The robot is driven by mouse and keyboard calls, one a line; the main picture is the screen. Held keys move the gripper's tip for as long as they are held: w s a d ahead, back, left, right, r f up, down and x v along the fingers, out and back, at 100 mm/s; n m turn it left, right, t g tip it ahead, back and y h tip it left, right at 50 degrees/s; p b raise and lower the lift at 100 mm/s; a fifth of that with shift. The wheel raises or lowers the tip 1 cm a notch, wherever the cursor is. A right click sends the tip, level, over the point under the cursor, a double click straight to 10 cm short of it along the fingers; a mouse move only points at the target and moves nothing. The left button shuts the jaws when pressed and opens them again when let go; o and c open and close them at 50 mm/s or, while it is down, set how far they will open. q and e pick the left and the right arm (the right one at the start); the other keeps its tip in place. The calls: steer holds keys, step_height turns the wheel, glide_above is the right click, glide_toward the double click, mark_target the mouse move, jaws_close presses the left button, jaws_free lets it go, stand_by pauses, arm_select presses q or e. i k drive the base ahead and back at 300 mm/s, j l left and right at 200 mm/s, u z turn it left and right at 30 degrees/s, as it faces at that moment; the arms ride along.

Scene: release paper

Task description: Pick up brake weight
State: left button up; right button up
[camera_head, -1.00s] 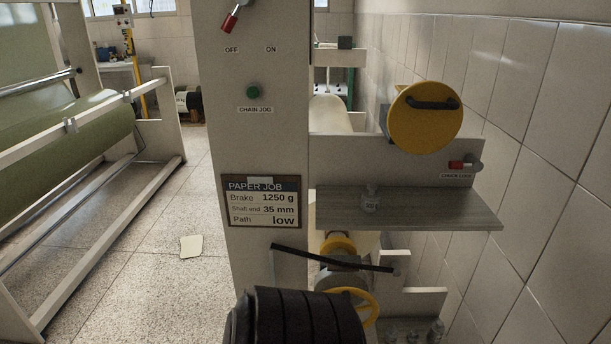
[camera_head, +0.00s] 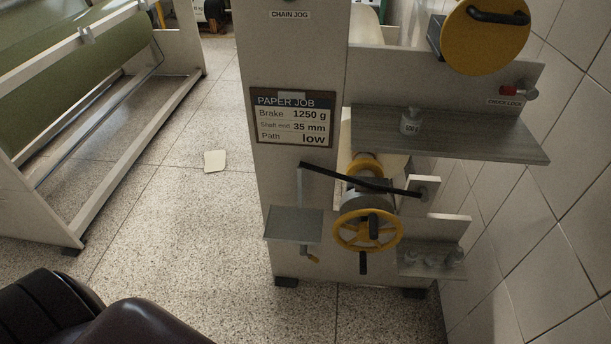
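A small grey metal weight (camera_head: 410,121) with a knob on top stands upright on the grey shelf (camera_head: 490,138) of the machine. Its label seems to read 500 g. Several smaller grey weights (camera_head: 436,257) stand on a low tray (camera_head: 412,271) at the lower right of the machine; their markings are too small to read. The job card (camera_head: 292,117) reads Brake 1250 g, Shaft end 35 mm, Path low. Dark links of my own arm fill the lower left corner. Neither of my grippers shows.
A yellow handwheel (camera_head: 368,230) and a black lever (camera_head: 350,176) stick out below the shelf. A small grey plate (camera_head: 294,225) is left of the wheel. A tiled wall (camera_head: 565,130) closes the right side.

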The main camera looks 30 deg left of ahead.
mark_target(456, 255)
steer(key=u, duration=0.95)
steer(key=z, duration=1.35)
steer(key=j+u, duration=0.35)
steer(key=j, duration=0.95)
